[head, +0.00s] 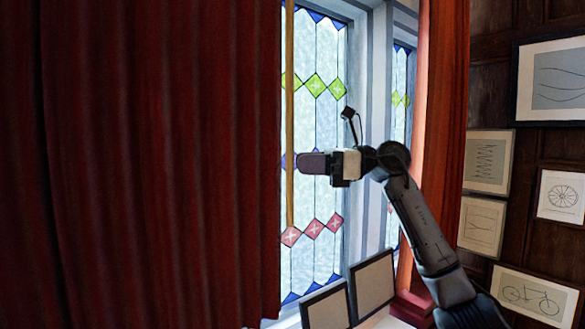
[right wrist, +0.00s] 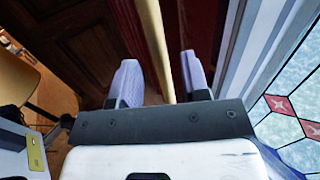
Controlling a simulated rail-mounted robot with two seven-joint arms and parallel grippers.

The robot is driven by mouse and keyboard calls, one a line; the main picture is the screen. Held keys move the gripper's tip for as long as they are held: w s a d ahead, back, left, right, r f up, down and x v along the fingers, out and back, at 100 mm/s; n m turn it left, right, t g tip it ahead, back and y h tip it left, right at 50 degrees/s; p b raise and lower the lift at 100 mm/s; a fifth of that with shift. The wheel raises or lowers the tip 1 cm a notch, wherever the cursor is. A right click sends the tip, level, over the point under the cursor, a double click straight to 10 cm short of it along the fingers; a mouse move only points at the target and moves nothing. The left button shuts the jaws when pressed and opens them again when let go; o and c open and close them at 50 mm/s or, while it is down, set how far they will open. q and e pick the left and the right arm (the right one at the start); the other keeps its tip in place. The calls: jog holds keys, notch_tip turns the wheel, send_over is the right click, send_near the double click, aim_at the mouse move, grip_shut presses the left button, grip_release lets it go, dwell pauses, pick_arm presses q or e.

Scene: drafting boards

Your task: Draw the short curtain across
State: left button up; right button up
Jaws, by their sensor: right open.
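A dark red curtain (head: 150,160) hangs in folds over the left half of the head view, its right edge beside the window (head: 318,130). A pale wooden wand (head: 289,60) hangs upright along that edge. My right gripper (head: 303,162) reaches in from the right at mid-height of the window, its fingertips at the wand. In the right wrist view, my right gripper (right wrist: 160,66) is open, with the wand (right wrist: 152,35) running between its two fingers and a gap visible on either side. Part of the red curtain (right wrist: 207,30) shows behind. My left gripper is not in view.
Another red curtain (head: 440,110) hangs right of the window, behind my right arm. Two framed boards (head: 373,284) lean below the window. Framed drawings, one of a bicycle (head: 530,295), hang on the dark panelled wall at right. Clear space lies before the glass.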

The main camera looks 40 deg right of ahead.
jog(key=b+v, duration=0.1)
jog(key=v, duration=0.9)
jog(key=shift+b, duration=0.3)
jog(key=shift+s+d, duration=0.1)
jog(key=shift+d, duration=0.05)
